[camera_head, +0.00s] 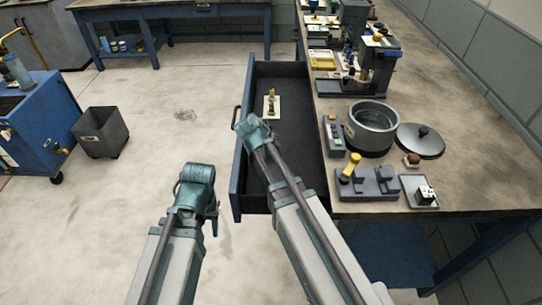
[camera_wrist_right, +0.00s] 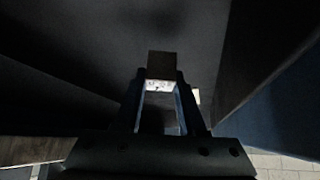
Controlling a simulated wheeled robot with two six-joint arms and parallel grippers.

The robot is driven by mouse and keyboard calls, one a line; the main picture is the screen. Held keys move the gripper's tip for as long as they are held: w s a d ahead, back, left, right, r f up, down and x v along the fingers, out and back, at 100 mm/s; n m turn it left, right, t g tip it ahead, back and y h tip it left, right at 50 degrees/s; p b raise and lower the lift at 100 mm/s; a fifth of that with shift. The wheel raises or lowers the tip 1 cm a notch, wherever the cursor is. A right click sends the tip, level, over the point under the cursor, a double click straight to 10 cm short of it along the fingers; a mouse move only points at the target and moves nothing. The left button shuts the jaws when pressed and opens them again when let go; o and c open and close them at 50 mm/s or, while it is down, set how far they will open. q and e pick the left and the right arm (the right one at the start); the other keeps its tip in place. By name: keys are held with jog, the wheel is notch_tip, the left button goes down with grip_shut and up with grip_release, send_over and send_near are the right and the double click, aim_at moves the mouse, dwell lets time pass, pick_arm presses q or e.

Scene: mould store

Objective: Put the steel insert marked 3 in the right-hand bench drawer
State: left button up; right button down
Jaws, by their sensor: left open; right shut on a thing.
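The bench drawer (camera_head: 293,157) is pulled open, and its dark inside shows. My right gripper (camera_wrist_right: 160,84) is shut on a small block (camera_wrist_right: 162,66) that looks like the steel insert. It has a dull brown-grey face and a bright marked face, and I cannot read a 3 on it. In the head view my right wrist is over the drawer's left side, and its jaws and the block are hidden. In the wrist view the dark drawer surrounds the block. My left gripper (camera_head: 213,217) is open and empty, over the floor left of the drawer.
A pale card with a yellow-topped piece (camera_head: 271,105) lies in the drawer's far part. The bench top (camera_head: 460,185) holds a round pot (camera_head: 371,128), a lid (camera_head: 420,140), a grey fixture (camera_head: 368,186) and a small tray with a pale block (camera_head: 425,195). A grey bin (camera_head: 101,133) stands on the floor.

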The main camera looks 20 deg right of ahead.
jog(key=shift+f+b, duration=1.75)
jog(key=shift+f, duration=0.05)
jog(key=shift+f, duration=0.1)
jog(key=shift+f, duration=0.15)
jog(key=shift+c, duration=2.4)
grip_release()
jog(key=shift+r, duration=0.25)
jog(key=p+v, duration=0.9)
jog(key=v, duration=0.3)
